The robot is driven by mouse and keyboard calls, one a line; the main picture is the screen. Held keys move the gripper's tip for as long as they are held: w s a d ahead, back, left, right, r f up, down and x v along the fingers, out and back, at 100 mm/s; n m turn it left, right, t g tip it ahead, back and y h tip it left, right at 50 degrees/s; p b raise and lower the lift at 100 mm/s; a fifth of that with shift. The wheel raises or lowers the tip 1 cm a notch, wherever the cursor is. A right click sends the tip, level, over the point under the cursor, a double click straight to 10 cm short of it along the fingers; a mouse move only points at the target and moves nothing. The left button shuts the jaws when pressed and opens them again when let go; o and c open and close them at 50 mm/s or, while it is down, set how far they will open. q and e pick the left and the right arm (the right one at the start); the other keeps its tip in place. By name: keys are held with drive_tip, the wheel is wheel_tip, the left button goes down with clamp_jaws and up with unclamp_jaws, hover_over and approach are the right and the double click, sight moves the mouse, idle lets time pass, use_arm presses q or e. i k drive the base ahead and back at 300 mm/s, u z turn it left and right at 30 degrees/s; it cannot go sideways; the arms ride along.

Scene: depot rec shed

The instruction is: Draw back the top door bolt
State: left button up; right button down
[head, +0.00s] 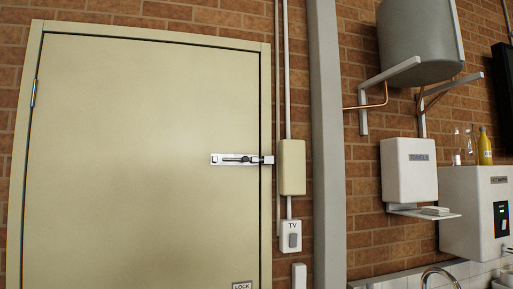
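A metal door bolt (236,159) is mounted flat near the right edge of a cream door (135,150) in the head view. Its keeper (267,160) sits on the door frame at the bolt's right end. The dark bar runs along the plate towards the keeper; how far it enters is too small to tell. The door appears closed in its frame. Neither of my grippers is in view.
A cream box (291,167) and a switch marked TV (291,236) are on the brick wall right of the door. A grey post (327,150) stands beyond. A towel dispenser (408,170), tank (419,40) and water heater (477,212) are at right.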

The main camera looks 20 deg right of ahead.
sight(245, 159)
drive_tip(key=z, duration=0.3)
drive_tip(key=i, duration=1.2)
drive_tip(key=u, duration=0.25)
